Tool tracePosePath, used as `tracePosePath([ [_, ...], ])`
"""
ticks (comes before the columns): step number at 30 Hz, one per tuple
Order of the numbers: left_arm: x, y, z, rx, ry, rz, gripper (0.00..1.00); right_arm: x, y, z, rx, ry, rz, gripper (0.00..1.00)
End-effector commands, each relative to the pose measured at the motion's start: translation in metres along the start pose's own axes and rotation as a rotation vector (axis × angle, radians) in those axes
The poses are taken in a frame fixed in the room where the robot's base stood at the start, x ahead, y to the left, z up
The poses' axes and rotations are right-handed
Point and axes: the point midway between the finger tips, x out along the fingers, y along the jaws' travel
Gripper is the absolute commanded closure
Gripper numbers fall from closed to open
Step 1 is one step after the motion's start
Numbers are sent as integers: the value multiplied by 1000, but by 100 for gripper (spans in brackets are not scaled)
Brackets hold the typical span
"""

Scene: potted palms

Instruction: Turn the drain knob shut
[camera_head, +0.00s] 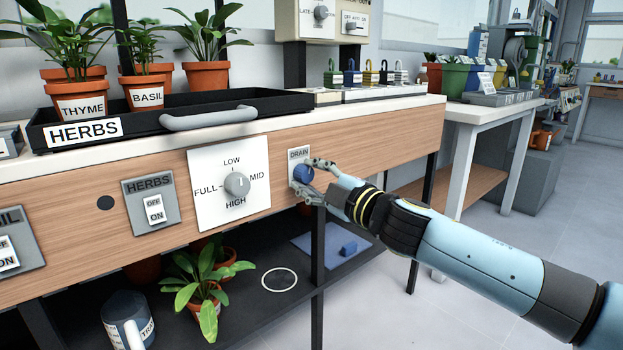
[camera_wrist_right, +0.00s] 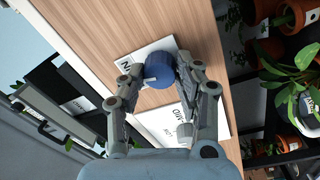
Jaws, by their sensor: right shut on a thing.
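The blue drain knob (camera_head: 303,174) sits on the wooden front panel of the bench, under a small plate labelled DRAIN (camera_head: 299,155). My right gripper (camera_head: 316,178) reaches in from the right with its fingers on either side of the knob. In the right wrist view the knob (camera_wrist_right: 160,70) lies between the fingertips of my right gripper (camera_wrist_right: 160,74), which is shut on it. A white mark shows on the knob's face there. The finger and wrist partly cover the knob in the head view. My left gripper is in neither view.
Left of the knob is a white dial plate (camera_head: 210,205) with a grey dial (camera_head: 237,184). A HERBS switch (camera_head: 155,209) is farther left. A black tray (camera_head: 290,103) with potted plants stands on top. The lower shelf (camera_head: 262,309) holds a plant and a mug.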

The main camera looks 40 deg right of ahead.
Motion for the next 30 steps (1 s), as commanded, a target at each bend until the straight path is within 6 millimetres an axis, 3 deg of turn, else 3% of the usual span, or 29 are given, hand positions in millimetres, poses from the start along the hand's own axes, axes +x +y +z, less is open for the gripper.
tracePosePath([
  [13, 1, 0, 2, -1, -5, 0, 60, -1, -2, 0, -210, 12, -5, 99],
  [30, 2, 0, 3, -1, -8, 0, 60, -1, -3, 1, -237, 13, -7, 99],
])
